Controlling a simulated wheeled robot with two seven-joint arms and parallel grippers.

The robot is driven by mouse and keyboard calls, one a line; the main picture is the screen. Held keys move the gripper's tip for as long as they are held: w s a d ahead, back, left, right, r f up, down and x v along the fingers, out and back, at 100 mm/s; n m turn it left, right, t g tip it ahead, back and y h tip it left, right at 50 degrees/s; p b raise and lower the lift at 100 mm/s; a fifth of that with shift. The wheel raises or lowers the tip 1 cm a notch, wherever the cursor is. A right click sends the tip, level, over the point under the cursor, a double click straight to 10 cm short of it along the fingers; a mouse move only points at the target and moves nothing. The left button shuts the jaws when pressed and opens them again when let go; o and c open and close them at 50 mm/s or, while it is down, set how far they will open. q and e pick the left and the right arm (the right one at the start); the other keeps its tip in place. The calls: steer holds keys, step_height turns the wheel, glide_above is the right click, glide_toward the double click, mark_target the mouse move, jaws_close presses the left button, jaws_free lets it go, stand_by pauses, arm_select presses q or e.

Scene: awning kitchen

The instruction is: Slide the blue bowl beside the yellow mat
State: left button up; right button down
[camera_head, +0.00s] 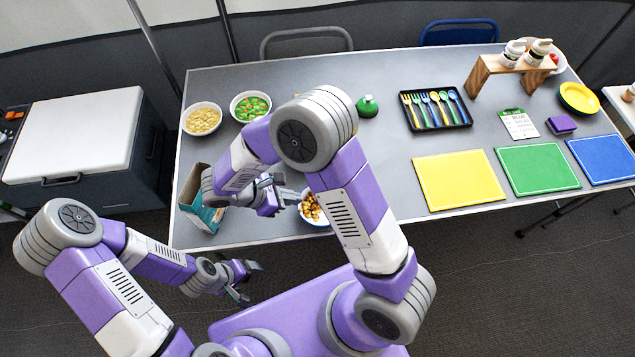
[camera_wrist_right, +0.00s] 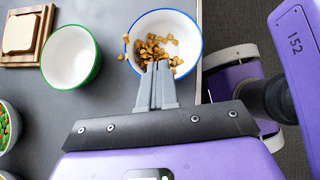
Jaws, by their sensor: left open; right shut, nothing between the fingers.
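The blue bowl, white with a blue rim (camera_head: 316,223), holds brown chunks near the table's front edge, partly hidden by my right arm. It also shows in the right wrist view (camera_wrist_right: 189,44). My right gripper (camera_head: 296,196) is shut and empty, its fingertips (camera_wrist_right: 157,68) overlapping the bowl's near inside; whether they touch it, I cannot tell. The yellow mat (camera_head: 458,180) lies flat to the right of the bowl, with bare table between them. My left gripper (camera_head: 250,280) is open and empty, off the table's front edge.
A green-rimmed white bowl (camera_wrist_right: 70,56) stands beside the blue bowl in the wrist view. A green mat (camera_head: 538,168) and blue mat (camera_head: 602,158) lie right of the yellow one. A cutlery tray (camera_head: 436,109) is behind. A box (camera_head: 203,210) stands at the left.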

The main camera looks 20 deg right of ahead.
steer(key=b, duration=0.3)
glide_above(317, 211)
step_height(317, 211, down, 6)
steer(key=shift+w+f, duration=0.1)
steer(key=shift+f, duration=0.15)
steer(key=d, duration=0.3)
steer(key=shift+s+d+f, duration=0.15)
steer(key=shift+s, duration=0.05)
arm_select(q)
steer(key=shift+s+f, duration=0.1)
steer(key=shift+f, duration=1.45)
arm_select(e)
steer(key=shift+d, duration=0.5)
steer(key=shift+d, duration=0.1)
